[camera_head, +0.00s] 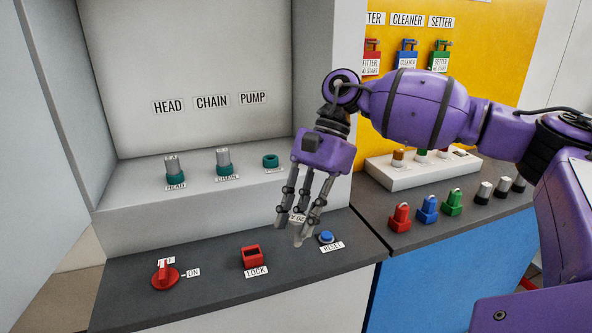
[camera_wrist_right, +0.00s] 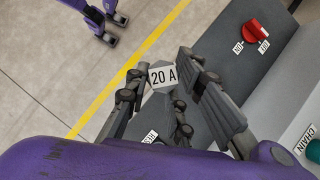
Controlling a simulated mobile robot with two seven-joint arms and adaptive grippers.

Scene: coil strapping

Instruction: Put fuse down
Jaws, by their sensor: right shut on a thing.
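My right gripper (camera_head: 303,224) is shut on a grey fuse (camera_wrist_right: 158,103) with a white "20 A" label. It holds the fuse above the dark counter, between the red lock block (camera_head: 252,256) and the blue reset button (camera_head: 326,237). In the head view the fingers hide most of the fuse (camera_head: 297,217). On the ledge, grey fuses stand upright in the teal HEAD socket (camera_head: 175,180) and CHAIN socket (camera_head: 224,171). The teal PUMP socket (camera_head: 270,161) is empty. My left gripper (camera_wrist_right: 115,30) shows only in the right wrist view, away over the floor, its fingers apart.
A red rotary switch (camera_head: 165,275) is on the counter's left. Red (camera_head: 400,217), blue (camera_head: 427,209) and green (camera_head: 452,203) padlock-like pieces stand on the right counter.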

